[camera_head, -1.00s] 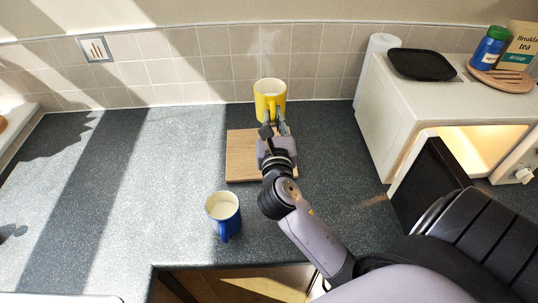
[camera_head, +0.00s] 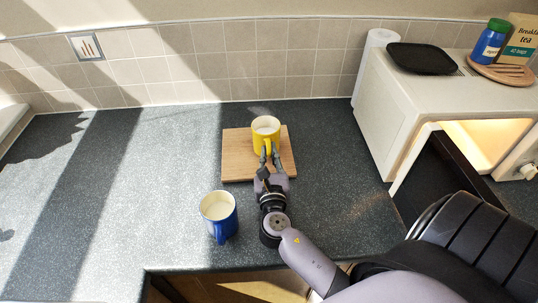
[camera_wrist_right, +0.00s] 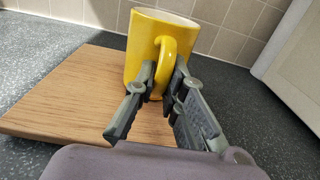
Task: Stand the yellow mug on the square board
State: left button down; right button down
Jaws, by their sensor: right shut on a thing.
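The yellow mug (camera_head: 265,133) is upright over the far right half of the square wooden board (camera_head: 238,158). Its handle faces my right gripper. My right gripper (camera_head: 268,160) is shut on the handle from the near side. In the right wrist view the mug (camera_wrist_right: 143,48) stands between and beyond the fingertips (camera_wrist_right: 160,82), with the board (camera_wrist_right: 65,95) below and to the left. The mug's base is partly hidden by the fingers, so I cannot tell whether it touches the board. My left gripper is not in view.
A blue mug (camera_head: 218,213) stands on the counter (camera_head: 120,215) near the front edge, left of my right arm. A white microwave (camera_head: 392,110) with its door open is to the right. The counter left of the board is clear.

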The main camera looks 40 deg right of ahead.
jog(key=shift+r, duration=0.15)
jog(key=c, duration=2.1)
grip_release()
jog(key=o, duration=0.4)
jog(key=shift+o, duration=0.2)
jog(key=b+v, duration=0.1)
jog(key=v, duration=0.4)
jog(key=b+v, duration=0.2)
jog(key=v, duration=0.4)
jog(key=shift+s+f, duration=0.1)
jog(key=shift+f, duration=0.1)
jog(key=shift+s+a+r, duration=0.1)
jog(key=shift+s+a, duration=0.15)
jog(key=shift+s, duration=0.15)
jog(key=shift+r, duration=0.15)
